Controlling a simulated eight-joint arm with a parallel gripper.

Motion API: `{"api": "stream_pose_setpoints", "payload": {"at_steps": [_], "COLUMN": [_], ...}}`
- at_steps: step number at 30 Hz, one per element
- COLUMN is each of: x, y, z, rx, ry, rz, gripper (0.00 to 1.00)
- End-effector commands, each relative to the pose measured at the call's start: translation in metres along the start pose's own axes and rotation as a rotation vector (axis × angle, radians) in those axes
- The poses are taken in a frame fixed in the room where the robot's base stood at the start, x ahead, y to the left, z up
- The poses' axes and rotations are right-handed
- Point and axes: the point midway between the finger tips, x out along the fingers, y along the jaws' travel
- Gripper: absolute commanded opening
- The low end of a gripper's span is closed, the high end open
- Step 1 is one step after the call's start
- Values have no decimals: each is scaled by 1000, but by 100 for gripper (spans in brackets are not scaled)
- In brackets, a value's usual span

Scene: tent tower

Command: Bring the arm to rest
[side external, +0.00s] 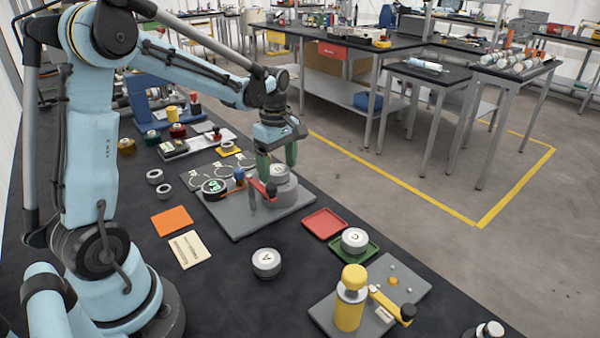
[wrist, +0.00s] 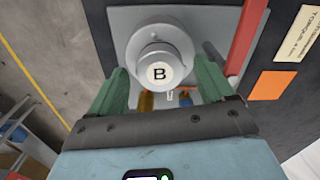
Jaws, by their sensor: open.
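My gripper (side external: 277,163) is open, its two green fingers apart and pointing down over the grey fixture plate (side external: 240,222). A grey puck marked B (wrist: 160,73) sits on a wider grey round seat (wrist: 160,45) on that plate. In the wrist view it lies just ahead of the gap between my fingers (wrist: 162,85). In the side view the puck (side external: 279,172) is right below the fingertips; whether a finger touches it, I cannot tell. The gap looks empty. A red clamp arm (side external: 262,188) stands beside the seat and also shows in the wrist view (wrist: 246,38).
Puck A (side external: 266,262) stands on the black table. Puck C (side external: 354,240) is on a green tray (side external: 362,258) beside an empty red tray (side external: 324,223). A yellow cylinder fixture (side external: 349,305) is at the front. An orange card (side external: 172,221) lies left of the plate.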

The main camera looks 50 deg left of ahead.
Motion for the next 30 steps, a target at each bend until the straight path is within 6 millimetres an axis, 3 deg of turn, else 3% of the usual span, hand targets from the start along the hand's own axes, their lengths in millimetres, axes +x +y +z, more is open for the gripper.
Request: {"api": "stream_pose_setpoints", "payload": {"at_steps": [2, 6, 17, 23, 30], "x": [7, -3, -5, 4, -31], "y": [0, 0, 0, 0, 0], "z": [0, 0, 0, 0, 0], "rx": [0, 0, 0, 0, 0], "ry": [0, 0, 0, 0, 0], "rz": [0, 0, 0, 0, 0], "gripper": [82, 82, 82, 82, 82]}}
